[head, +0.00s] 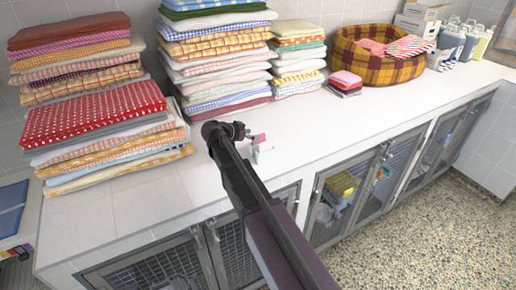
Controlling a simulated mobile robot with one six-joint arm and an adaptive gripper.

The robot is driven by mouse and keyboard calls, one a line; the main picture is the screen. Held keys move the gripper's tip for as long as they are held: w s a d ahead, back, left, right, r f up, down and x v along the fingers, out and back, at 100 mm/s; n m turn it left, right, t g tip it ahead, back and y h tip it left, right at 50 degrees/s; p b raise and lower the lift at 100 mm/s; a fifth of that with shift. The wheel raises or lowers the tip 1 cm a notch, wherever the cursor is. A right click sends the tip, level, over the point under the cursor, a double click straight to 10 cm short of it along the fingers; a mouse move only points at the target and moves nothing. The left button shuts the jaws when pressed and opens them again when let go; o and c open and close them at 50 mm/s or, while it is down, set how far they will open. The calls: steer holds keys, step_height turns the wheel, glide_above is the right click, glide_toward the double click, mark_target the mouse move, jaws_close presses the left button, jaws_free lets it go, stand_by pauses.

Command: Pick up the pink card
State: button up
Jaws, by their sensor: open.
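A small pink piece (259,138), which looks like the pink card, shows on the white counter just right of the end of my arm. A small whitish item is right below it, too small to make out. My gripper (244,133) is low over the counter in front of the middle towel stack. It is open, its tips close to the pink piece. I cannot tell whether they touch it or whether the piece is between them. My arm hides part of the counter.
Tall stacks of folded towels (95,115) stand at the left and middle back. A small pile of folded cloths (345,83) and a plaid pet basket (348,52) are farther right. Bottles (465,45) stand at the far right. Mesh-door kennels (165,262) are below. The counter's front right is clear.

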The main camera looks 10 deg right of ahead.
mark_target(262, 137)
steer(key=shift+w+d+f, duration=0.25)
steer(key=shift+d+f, duration=0.05)
steer(key=shift+d, duration=0.2)
steer(key=shift+s+f+b+x, duration=0.1)
steer(key=shift+f+b+x, duration=0.05)
steer(key=shift+b+x, duration=0.7)
steer(key=shift+s+f+b+x, duration=0.15)
steer(key=shift+b+x, duration=0.4)
steer(key=shift+x, duration=0.55)
steer(key=shift+w+d+f, duration=0.25)
steer(key=shift+w+d, duration=0.1)
steer(key=shift+d, duration=0.1)
jaws_close()
